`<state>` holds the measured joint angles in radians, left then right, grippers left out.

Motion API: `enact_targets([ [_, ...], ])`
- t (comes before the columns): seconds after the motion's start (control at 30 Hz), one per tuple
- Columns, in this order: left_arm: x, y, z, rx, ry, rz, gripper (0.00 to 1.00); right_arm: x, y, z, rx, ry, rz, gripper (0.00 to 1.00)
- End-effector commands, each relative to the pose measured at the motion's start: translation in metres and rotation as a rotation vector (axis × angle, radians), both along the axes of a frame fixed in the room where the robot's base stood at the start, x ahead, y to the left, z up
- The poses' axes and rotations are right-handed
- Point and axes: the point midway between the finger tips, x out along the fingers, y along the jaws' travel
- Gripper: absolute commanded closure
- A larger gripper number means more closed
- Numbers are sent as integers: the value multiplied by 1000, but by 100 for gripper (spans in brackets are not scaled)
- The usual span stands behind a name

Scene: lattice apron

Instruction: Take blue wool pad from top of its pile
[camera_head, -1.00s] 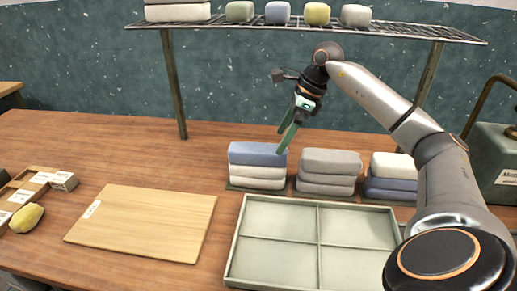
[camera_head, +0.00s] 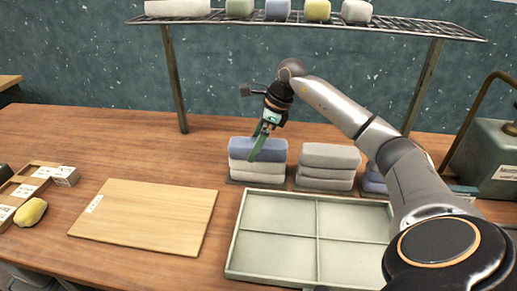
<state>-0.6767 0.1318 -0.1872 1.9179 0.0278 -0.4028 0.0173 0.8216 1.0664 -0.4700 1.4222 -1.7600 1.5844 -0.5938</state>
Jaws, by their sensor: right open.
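The blue wool pad (camera_head: 277,152) lies on top of the left pile, above whitish pads (camera_head: 262,178), on the table behind the tray. My right gripper (camera_head: 254,157) is open with green fingers pointing down. My left gripper is not in view.
A grey pile (camera_head: 330,157) stands just right, and my right arm mostly hides another pile (camera_head: 374,178). An empty divided tray (camera_head: 270,222) lies in front. A wooden board (camera_head: 145,215) is at left. A wire shelf (camera_head: 400,31) with pads hangs above.

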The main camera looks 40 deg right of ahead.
Motion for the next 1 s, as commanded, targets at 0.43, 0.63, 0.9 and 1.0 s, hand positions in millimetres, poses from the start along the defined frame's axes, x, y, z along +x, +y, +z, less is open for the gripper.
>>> enact_targets([
  [0.43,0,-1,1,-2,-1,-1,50,0,0,1,0,0,0,38],
  [0.63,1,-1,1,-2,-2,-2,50,0,0,1,0,-1,1,61],
  [0.9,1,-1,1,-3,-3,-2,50,0,0,1,1,-1,0,80],
  [1.0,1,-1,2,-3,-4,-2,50,0,0,1,0,-1,1,80],
])
